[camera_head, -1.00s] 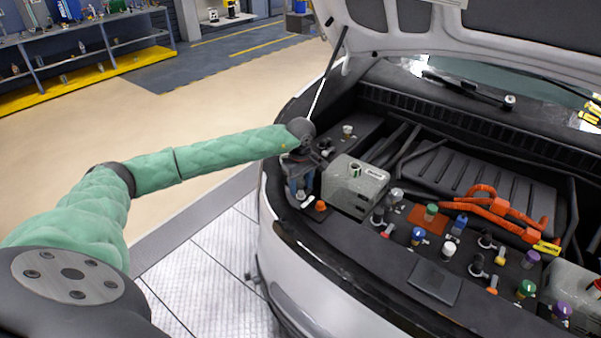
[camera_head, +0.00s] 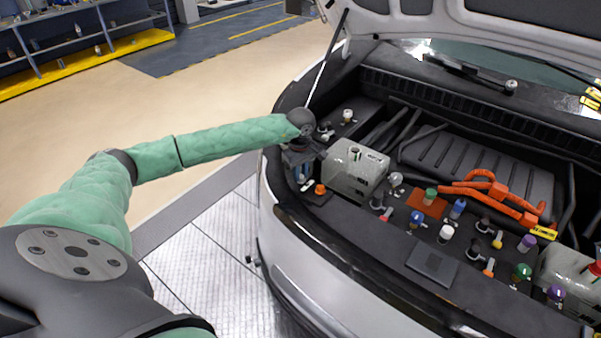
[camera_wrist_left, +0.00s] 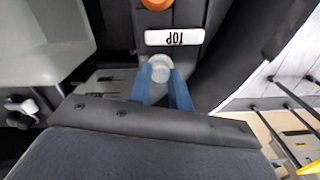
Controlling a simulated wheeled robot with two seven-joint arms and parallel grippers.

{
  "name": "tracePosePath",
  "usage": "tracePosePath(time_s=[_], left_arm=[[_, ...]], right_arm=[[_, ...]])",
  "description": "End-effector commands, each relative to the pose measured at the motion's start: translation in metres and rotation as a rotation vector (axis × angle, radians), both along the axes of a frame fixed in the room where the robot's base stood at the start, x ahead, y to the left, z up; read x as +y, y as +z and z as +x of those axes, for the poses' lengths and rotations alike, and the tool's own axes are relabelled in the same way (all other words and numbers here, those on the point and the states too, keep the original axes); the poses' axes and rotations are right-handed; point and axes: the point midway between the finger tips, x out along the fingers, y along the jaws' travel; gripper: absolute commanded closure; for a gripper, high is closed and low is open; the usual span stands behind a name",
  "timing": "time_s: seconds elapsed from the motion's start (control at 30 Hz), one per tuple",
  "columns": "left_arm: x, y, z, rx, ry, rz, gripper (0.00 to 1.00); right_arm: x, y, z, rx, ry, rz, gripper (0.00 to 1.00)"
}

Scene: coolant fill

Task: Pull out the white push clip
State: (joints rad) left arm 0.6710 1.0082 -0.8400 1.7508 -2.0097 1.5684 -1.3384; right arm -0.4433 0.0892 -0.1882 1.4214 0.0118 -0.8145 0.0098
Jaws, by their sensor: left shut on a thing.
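My left gripper (camera_head: 304,178) is at the front left corner of the engine bay, beside an orange cap (camera_head: 320,189). In the left wrist view its two blue fingers (camera_wrist_left: 162,86) are shut on the round, pale head of the white push clip (camera_wrist_left: 159,67). I cannot tell whether the clip is still seated. In the head view the gripper hides the clip. My right gripper is not in view.
A grey-white reservoir (camera_head: 354,169) stands just right of my left gripper. Several coloured caps and orange hoses (camera_head: 490,195) fill the bay further right. The raised hood (camera_head: 470,20) hangs above, with its prop rod (camera_head: 328,65) behind my left wrist.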

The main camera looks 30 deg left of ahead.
Motion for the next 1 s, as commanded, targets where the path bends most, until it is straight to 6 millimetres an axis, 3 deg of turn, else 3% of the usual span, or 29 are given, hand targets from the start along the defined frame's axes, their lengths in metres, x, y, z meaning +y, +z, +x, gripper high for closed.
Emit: tracePosePath(time_s=[1.0], left_arm=[[0.0000, 0.0064, 0.0001, 0.000, 0.000, 0.000, 0.95]], right_arm=[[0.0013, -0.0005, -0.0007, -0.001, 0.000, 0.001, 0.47]])
